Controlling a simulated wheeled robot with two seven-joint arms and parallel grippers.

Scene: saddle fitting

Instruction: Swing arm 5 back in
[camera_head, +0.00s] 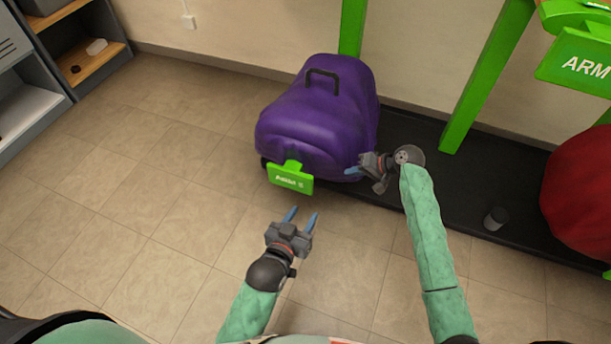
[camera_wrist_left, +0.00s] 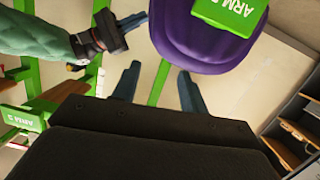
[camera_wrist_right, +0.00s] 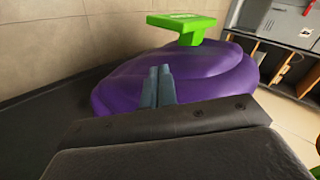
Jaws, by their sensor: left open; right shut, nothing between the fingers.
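The bulky purple cover (camera_head: 318,115) has a black handle on top and a green sign (camera_head: 290,178) at its front, which seems to read ARM 5. The sign shows upside down in the left wrist view (camera_wrist_left: 232,12). Any arm under the cover is hidden. My left gripper (camera_head: 300,217) is open and empty in front of the sign, apart from it. My right gripper (camera_head: 352,171) is shut and empty at the cover's lower right side. In the right wrist view its fingers (camera_wrist_right: 157,86) overlap the cover (camera_wrist_right: 205,75); I cannot tell whether they touch.
Green posts (camera_head: 487,75) stand by the wall on a black base strip (camera_head: 440,180). A red bulky thing (camera_head: 583,190) and another green ARM sign (camera_head: 578,62) are at the right. A small dark cup (camera_head: 496,218) stands on the strip. Shelves (camera_head: 85,60) are far left; the tiled floor at left is clear.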

